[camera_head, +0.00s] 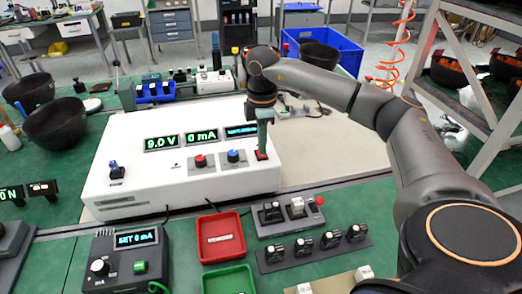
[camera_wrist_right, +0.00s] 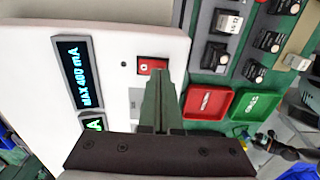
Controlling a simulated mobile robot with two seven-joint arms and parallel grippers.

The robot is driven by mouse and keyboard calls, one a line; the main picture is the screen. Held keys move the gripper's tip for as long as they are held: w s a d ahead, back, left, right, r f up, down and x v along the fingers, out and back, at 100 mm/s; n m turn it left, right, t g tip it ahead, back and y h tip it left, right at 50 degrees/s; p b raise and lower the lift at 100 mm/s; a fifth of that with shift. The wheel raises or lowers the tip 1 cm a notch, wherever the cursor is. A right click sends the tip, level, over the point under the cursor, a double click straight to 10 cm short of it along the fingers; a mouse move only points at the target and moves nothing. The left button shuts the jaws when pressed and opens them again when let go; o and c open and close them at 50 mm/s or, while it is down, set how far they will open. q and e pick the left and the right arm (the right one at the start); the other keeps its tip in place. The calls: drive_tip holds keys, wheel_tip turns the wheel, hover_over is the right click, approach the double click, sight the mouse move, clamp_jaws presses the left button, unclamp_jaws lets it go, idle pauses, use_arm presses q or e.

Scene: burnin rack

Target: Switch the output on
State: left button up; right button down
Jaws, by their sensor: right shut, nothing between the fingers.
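The white power supply (camera_head: 130,188) stands on the green bench with lit displays reading 9.0 V (camera_head: 161,143) and 0 mA (camera_head: 202,135). A third display shows MAX 400 mA in the wrist view (camera_wrist_right: 79,73). A red switch (camera_head: 262,156) sits at the right end of its front panel. In the wrist view this switch (camera_wrist_right: 145,67) carries a white mark; the fingertips hide part of it. My right gripper (camera_head: 263,148) is shut and empty, pointing down at the switch. Whether it touches cannot be told. My left gripper is not in view.
A red tray (camera_head: 242,248) and a green tray (camera_head: 231,281) lie in front of the supply. Sockets and switches (camera_head: 298,209) are to their right. A small meter box (camera_head: 128,262) reading SET 0 mA stands front left. Black bowls (camera_head: 56,122) are at the left.

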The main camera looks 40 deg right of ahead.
drive_tip(key=shift+f+b, duration=0.4)
drive_tip(key=shift+f, duration=0.35)
idle(0.3)
wheel_tip(320, 180, up, 7)
drive_tip(key=p, duration=0.6)
drive_tip(key=shift+r+p, duration=0.1)
drive_tip(key=shift+p, duration=0.2)
idle(0.4)
